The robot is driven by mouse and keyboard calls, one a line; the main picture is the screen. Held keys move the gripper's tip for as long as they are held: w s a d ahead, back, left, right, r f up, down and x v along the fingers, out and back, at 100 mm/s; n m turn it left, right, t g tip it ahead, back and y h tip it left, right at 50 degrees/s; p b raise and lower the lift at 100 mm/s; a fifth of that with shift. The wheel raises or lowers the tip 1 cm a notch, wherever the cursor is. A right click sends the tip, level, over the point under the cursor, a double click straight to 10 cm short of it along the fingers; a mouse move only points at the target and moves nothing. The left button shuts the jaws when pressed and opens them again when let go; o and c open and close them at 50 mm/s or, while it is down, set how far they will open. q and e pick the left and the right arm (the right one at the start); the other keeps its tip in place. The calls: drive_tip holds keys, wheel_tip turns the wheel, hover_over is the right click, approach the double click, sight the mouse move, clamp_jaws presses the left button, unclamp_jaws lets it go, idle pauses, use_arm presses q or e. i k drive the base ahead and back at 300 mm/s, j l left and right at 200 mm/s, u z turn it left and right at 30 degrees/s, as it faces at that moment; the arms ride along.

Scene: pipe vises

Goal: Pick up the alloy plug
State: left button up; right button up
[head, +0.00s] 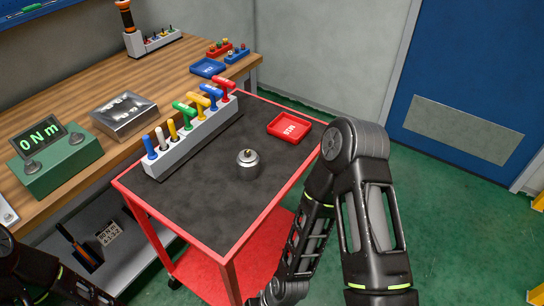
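A silver metal plug (247,167), squat and round with a small brassy tip on top, stands upright on the black mat of the red-framed cart (206,208). It looks like the alloy plug. Nothing touches it. My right arm comes in on the right, bends at its elbow and runs down past the cart's right side to the bottom edge. My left arm shows only at the lower left corner. Neither gripper is in the picture, so whether they are open or shut is hidden.
A grey rack (192,138) of colored-handled tools stands along the cart's left edge. A red tray (289,127) lies at its far right corner. A wooden bench holds a green torque meter (55,162) and a metal box (124,115). The mat around the plug is clear.

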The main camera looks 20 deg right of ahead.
sight(249, 168)
drive_tip(key=k+l, duration=0.1)
drive_tip(key=l, duration=0.85)
drive_tip(key=k+l, duration=0.15)
drive_tip(key=l, duration=0.3)
drive_tip(key=k+l, duration=0.1)
drive_tip(key=l, duration=0.35)
drive_tip(key=i+u, duration=0.05)
